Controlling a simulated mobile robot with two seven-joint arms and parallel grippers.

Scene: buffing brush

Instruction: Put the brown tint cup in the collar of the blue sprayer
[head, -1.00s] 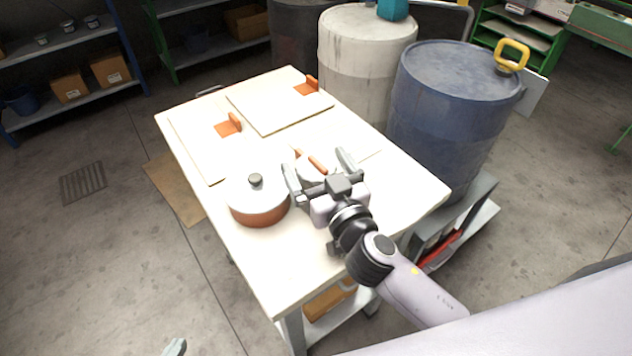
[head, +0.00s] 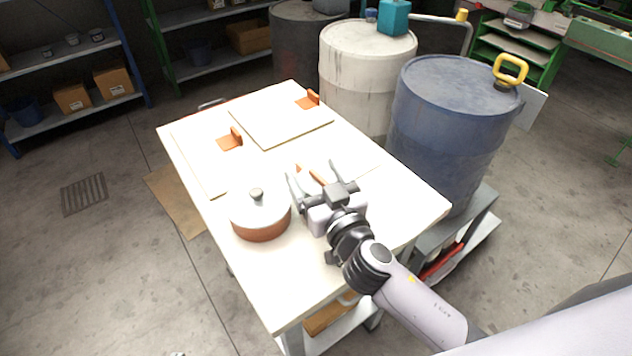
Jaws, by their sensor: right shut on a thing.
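My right gripper (head: 313,172) is over the right middle of the white cart top, with its fingers pointing away from me. It is shut on a slim orange-brown piece (head: 321,175) that shows between the fingers; the gripper hides most of it. I cannot tell whether this piece belongs to the brown tint cup. I cannot pick out the blue sprayer or its collar. Only a small grey tip of my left gripper (head: 178,354) shows at the bottom edge, and its jaws cannot be judged.
A brown pot (head: 262,229) with a pale lid stands left of my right gripper. Pale boards and orange brackets (head: 230,140) lie farther back on the cart top (head: 275,290). A blue drum (head: 445,125) and a white drum (head: 355,75) stand behind. The near cart top is clear.

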